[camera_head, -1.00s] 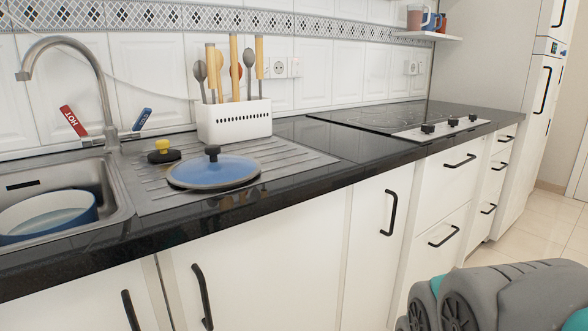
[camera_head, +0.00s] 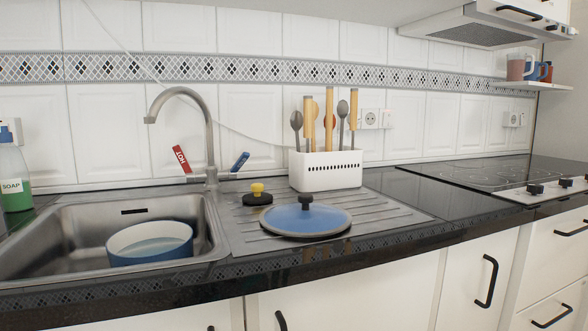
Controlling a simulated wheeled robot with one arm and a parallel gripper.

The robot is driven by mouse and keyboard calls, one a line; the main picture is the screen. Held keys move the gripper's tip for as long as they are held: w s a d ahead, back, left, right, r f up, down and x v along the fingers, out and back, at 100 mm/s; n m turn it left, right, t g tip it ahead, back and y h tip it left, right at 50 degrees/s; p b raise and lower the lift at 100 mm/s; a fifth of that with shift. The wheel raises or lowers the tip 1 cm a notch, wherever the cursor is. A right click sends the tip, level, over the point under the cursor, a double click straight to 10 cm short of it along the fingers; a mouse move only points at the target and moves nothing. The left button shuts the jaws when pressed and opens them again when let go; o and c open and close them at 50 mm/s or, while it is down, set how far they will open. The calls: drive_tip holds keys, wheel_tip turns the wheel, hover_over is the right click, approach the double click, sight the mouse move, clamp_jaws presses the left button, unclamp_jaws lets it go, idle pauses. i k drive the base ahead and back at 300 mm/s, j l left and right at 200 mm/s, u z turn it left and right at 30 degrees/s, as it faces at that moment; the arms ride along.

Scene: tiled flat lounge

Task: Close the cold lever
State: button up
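The blue cold lever (camera_head: 240,161) is on the right side of the sink faucet (camera_head: 209,130), tilted up and to the right. The red lever marked HOT (camera_head: 181,158) is on the faucet's left side, tilted up and to the left. The faucet's spout curves out to the left over the sink. I cannot make out running water below the spout. My gripper is not in view.
The metal sink (camera_head: 75,225) holds a blue pot (camera_head: 150,243) with liquid in it. On the drainboard (camera_head: 385,217) are a blue lid (camera_head: 305,217), a yellow-and-black stopper (camera_head: 257,194) and a white utensil holder (camera_head: 326,170). A soap bottle (camera_head: 13,170) stands at left.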

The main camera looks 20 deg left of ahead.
sight(233, 172)
drive_tip(key=u, duration=0.95)
drive_tip(key=k+j, duration=0.1)
